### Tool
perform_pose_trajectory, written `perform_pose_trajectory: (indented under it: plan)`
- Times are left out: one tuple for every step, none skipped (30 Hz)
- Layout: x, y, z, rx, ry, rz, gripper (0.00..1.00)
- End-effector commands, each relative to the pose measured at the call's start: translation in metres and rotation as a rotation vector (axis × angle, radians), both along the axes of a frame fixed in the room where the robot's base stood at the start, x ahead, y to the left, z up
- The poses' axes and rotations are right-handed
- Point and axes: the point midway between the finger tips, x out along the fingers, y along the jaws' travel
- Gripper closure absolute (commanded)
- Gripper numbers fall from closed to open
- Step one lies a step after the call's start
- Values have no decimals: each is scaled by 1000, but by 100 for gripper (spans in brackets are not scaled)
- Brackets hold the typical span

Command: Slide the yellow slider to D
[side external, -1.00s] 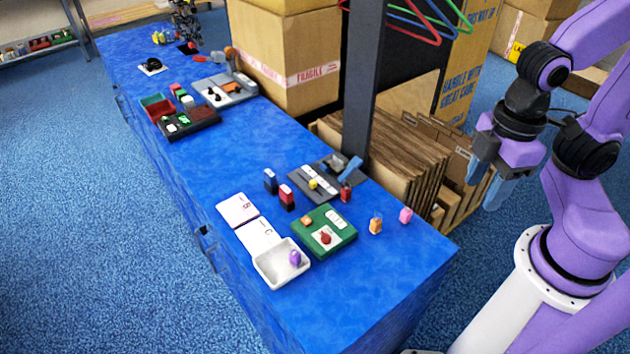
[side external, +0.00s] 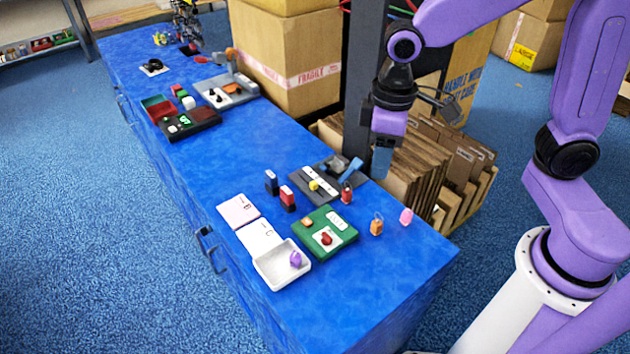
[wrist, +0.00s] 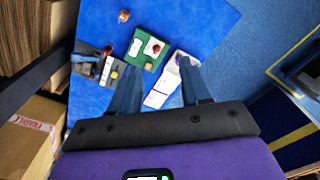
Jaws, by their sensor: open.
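The yellow slider (side external: 314,185) is a small knob on a dark grey panel (side external: 328,172) with white label strips. The slider also shows in the wrist view (wrist: 114,75), left of my fingers. The letters on the strips are too small to read, so I cannot tell which mark it stands at. My gripper (side external: 383,160) hangs above the table's back right edge, higher than the panel and to its right, touching nothing. In the wrist view my gripper (wrist: 158,66) has its two blue fingers spread, with nothing held between them.
A blue lever (side external: 351,168) rises from the panel's right end, with a red object (side external: 346,194) beside it. A green box with a red knob (side external: 326,238) stands in front. Two dark blocks (side external: 287,198) stand left. A dark post (side external: 364,80) rises behind the panel.

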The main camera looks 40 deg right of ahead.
Motion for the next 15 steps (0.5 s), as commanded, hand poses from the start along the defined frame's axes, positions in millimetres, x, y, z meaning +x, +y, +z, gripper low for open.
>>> perform_pose_trajectory:
  plan:
    - [20, 4, -5, -3, 4, -44, 53]
    - [31, 6, -8, -4, 4, -69, 53]
    - [46, 8, -12, -5, 6, -104, 53]
    - [57, 9, -14, -5, 5, -130, 53]
    - [67, 9, -18, -5, 6, -155, 53]
    - [82, 10, -22, -6, 8, -189, 53]
    - [93, 9, -26, -7, 8, -214, 53]
    - [104, 9, -30, -7, 9, -240, 53]
    - [118, 7, -35, -8, 10, -275, 53]
    - [128, 6, -40, -8, 10, -300, 53]
    - [139, 4, -44, -7, 11, -326, 53]
    - [152, 1, -50, -9, 12, -360, 53]
    - [162, -1, -55, -9, 12, -385, 53]
    - [172, -4, -60, -8, 13, -411, 53]
    - [185, -9, -67, -8, 14, -445, 53]
